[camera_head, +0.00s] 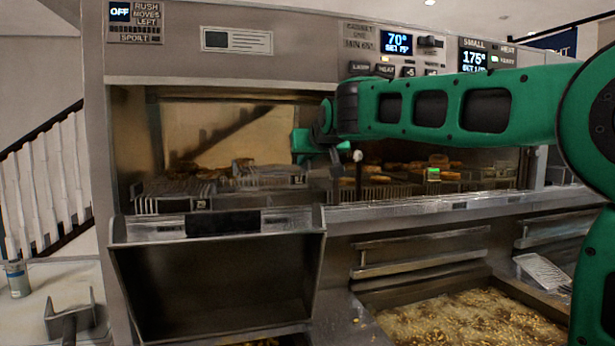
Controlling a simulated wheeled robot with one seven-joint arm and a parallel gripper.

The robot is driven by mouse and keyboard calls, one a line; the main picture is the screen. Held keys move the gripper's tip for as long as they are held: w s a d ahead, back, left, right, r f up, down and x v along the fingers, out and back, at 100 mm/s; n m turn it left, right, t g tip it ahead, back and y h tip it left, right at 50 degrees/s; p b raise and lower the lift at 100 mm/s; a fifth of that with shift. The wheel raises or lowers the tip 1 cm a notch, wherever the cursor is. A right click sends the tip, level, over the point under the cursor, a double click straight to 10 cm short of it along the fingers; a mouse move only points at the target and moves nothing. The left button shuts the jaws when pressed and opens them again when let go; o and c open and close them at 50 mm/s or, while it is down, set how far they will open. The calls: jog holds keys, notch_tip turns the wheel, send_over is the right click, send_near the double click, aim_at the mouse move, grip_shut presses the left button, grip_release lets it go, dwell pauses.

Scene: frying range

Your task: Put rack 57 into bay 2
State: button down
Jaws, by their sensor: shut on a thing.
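My gripper (337,168) is inside the open holding cabinet, at the end of my green arm, near the middle of the opening. It is shut, apparently on a wire rack; its fingertips are small and partly hidden. A wire rack (172,197) with a dark front tag stands at the left of the cabinet. Another rack (265,180) with a tag lies just left of my gripper. A further rack (372,190) holding browned food is right of it. The tag numbers are too small to read, so I cannot tell which rack is 57 or which bay is 2.
A steel bin-like front (215,280) juts out below the cabinet's left side. A fryer vat (465,318) of bubbling oil lies at lower right. A steel ledge (430,207) runs along the front. A green light (433,174) shows at the right racks.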

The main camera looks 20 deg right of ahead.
jog(key=shift+w+f, duration=0.15)
jog(key=shift+w, duration=0.25)
jog(key=shift+s+f, duration=0.1)
jog(key=shift+f, duration=1.6)
jog(key=shift+f, duration=0.5)
jog(key=c, duration=1.9)
grip_release()
